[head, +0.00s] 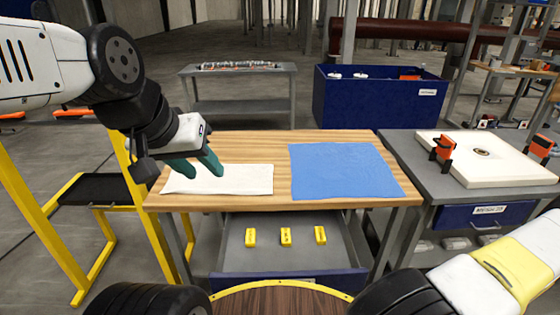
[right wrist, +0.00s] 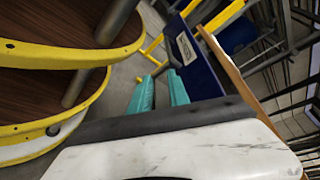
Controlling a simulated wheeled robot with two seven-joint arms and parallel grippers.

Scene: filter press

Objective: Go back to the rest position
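My left gripper (head: 206,173) hangs over the white cloth (head: 245,180) at the left of the wooden table. Its two teal fingers are apart, with nothing seen between them. I cannot tell whether the tips touch the cloth. My right gripper (right wrist: 160,78) shows in the right wrist view with its teal fingers apart and empty, pointing toward a dark blue drawer front (right wrist: 196,62). In the head view my right arm comes in at the lower right, and its gripper is out of sight.
A blue cloth (head: 345,171) lies flat on the wooden table (head: 281,159). Below it, an open drawer (head: 268,262) holds three yellow blocks (head: 286,236). At right, a grey bench (head: 408,150) bears a white plate (head: 500,173) with orange-black clamps. A blue bin (head: 375,105) stands behind. A yellow frame (head: 30,205) stands left.

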